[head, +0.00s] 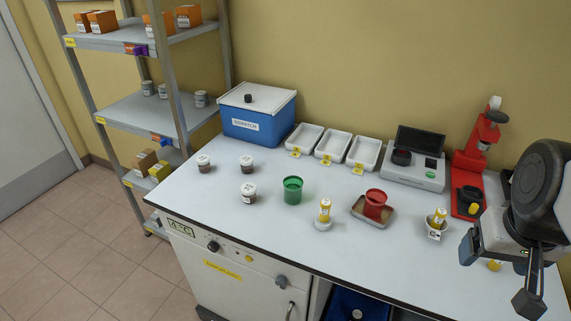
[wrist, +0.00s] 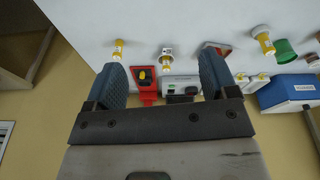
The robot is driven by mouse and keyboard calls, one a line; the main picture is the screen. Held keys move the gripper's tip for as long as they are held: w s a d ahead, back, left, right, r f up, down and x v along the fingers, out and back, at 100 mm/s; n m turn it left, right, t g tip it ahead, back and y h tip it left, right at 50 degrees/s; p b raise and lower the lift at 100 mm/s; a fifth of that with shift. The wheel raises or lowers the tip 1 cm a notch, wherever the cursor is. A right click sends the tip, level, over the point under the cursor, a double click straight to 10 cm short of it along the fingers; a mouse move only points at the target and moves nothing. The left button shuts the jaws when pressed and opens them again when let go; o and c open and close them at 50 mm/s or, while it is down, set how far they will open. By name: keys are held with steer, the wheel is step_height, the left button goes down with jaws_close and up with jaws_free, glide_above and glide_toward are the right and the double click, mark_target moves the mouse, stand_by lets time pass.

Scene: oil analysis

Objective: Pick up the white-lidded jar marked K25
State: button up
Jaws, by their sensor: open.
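Three small white-lidded jars with dark contents stand upright at the left of the bench in the head view: a left one (head: 204,164), a back one (head: 247,164) and a front one (head: 248,193). Their lid marks are too small to read, so I cannot tell which is K25. My gripper (wrist: 161,78) is open and empty, with both blue-grey fingers spread in the wrist view. In the head view, my gripper (head: 500,277) is at the far right, over the bench's right end and well away from the jars.
Behind stand a blue dispatch box (head: 252,127), white trays (head: 333,147), a grey instrument (head: 412,175) and a red stand (head: 470,165). The shelf rack (head: 140,112) is left.

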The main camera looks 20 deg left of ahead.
steer(key=w+a+n, duration=0.6)
steer(key=w+a, duration=0.5)
steer(key=n+g, duration=0.2)
steer(key=n, duration=1.3)
glide_above(249, 187)
steer(key=f, duration=1.6)
steer(key=shift+s+d+f, duration=0.2)
steer(key=shift+d+f, duration=0.05)
steer(key=shift+f, duration=0.1)
steer(key=shift+s+a+f, duration=0.1)
steer(key=shift+a+f, duration=0.1)
steer(key=shift+a, duration=0.2)
steer(key=shift+f, duration=1.3)
steer(key=shift+d+f, duration=0.1)
steer(key=shift+w+d+f, duration=0.1)
steer(key=shift+w+f, duration=0.05)
steer(key=shift+f, duration=1.1)
steer(key=shift+w+f, duration=0.1)
steer(key=shift+f, duration=1.15)
